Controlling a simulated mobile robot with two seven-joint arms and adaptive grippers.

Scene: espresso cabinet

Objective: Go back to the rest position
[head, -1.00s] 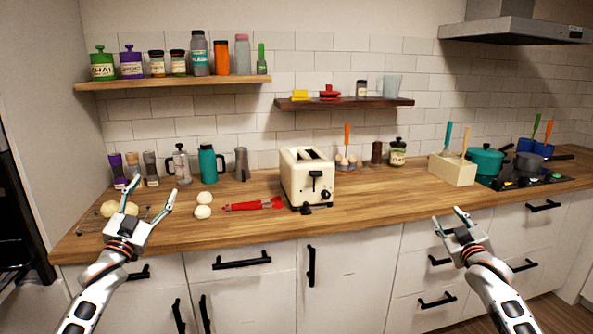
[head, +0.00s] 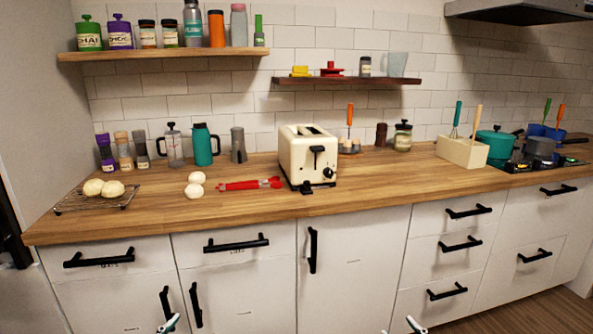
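Only the tips of my grippers show, at the bottom edge of the head view, below the counter and in front of the cabinet doors. My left gripper (head: 169,324) shows a small fingertip part at the lower left; the rest is cut off, so its opening cannot be judged. My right gripper (head: 401,329) shows two fingertips set apart, with nothing seen between them. Both grippers are clear of the wooden counter (head: 350,193) and the things on it.
On the counter are a cream toaster (head: 308,157), a red-handled tool (head: 250,184), a wire rack (head: 70,205) with pale buns, two white balls (head: 195,185), a teal jug (head: 205,145) and a utensil box (head: 462,151). Black handles (head: 236,243) stick out from the cabinet fronts.

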